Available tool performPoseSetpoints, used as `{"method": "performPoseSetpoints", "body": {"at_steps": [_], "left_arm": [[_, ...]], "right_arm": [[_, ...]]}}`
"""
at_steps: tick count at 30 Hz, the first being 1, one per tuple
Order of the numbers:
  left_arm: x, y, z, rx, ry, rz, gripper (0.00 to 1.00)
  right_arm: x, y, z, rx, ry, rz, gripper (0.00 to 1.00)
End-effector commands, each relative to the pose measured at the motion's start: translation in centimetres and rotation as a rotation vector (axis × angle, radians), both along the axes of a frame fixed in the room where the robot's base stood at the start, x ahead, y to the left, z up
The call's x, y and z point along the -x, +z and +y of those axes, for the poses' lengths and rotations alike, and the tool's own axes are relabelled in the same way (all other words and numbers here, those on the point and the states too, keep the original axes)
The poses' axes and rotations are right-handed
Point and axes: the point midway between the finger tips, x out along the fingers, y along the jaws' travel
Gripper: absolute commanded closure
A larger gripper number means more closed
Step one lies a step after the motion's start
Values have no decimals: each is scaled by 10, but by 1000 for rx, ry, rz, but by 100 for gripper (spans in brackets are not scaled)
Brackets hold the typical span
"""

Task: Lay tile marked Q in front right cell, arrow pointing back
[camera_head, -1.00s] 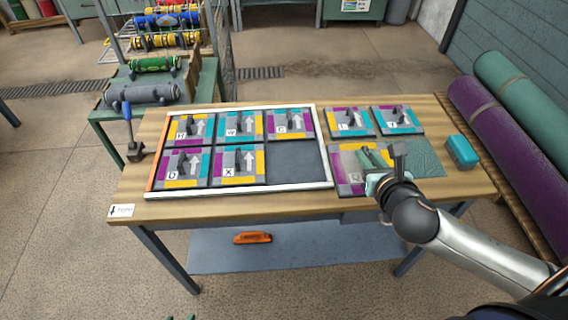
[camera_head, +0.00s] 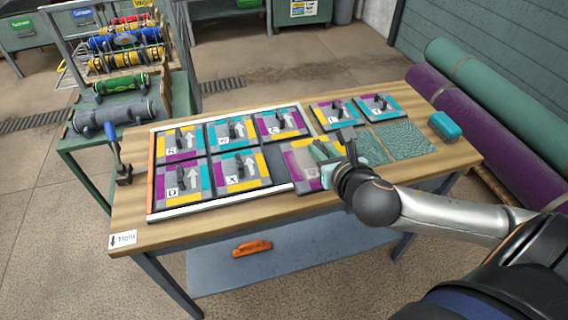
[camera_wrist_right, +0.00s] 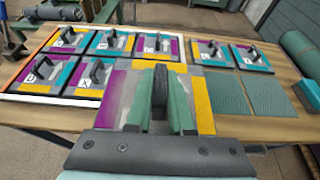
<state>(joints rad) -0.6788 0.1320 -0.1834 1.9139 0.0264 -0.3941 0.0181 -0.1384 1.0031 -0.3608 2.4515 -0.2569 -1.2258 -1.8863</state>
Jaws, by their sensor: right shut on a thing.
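My right gripper (camera_head: 335,155) is shut on the upright dark handle of a tile (camera_head: 302,160) with purple, yellow and grey patches. The tile also shows in the wrist view (camera_wrist_right: 202,98), below the jaws. Its letter is too small to read and its arrow is mostly hidden by the gripper. The tile is at the right side of the white-edged tray (camera_head: 222,208), overlapping its right rim in the picture. Whether it touches the rim I cannot tell. The front right cell (camera_head: 277,158) shows as a dark strip left of the tile. My left gripper is out of view.
Several lettered tiles with handles and arrows fill the other tray cells. Two more tiles, one here (camera_head: 332,112), lie behind right, near bare green squares (camera_head: 403,138).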

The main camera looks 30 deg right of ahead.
Motion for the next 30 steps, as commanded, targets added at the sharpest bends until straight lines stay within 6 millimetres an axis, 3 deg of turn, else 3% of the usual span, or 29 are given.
{"method": "performPoseSetpoints", "body": {"at_steps": [7,19,24,30], "left_arm": [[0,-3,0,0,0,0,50],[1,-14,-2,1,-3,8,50],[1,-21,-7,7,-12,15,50],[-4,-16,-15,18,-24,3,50]], "right_arm": [[-9,-3,-2,0,-2,-2,100],[-94,-46,-23,-4,-4,-1,100],[-117,-78,-29,-1,-3,0,100],[-130,-92,-32,0,0,-1,100]]}}
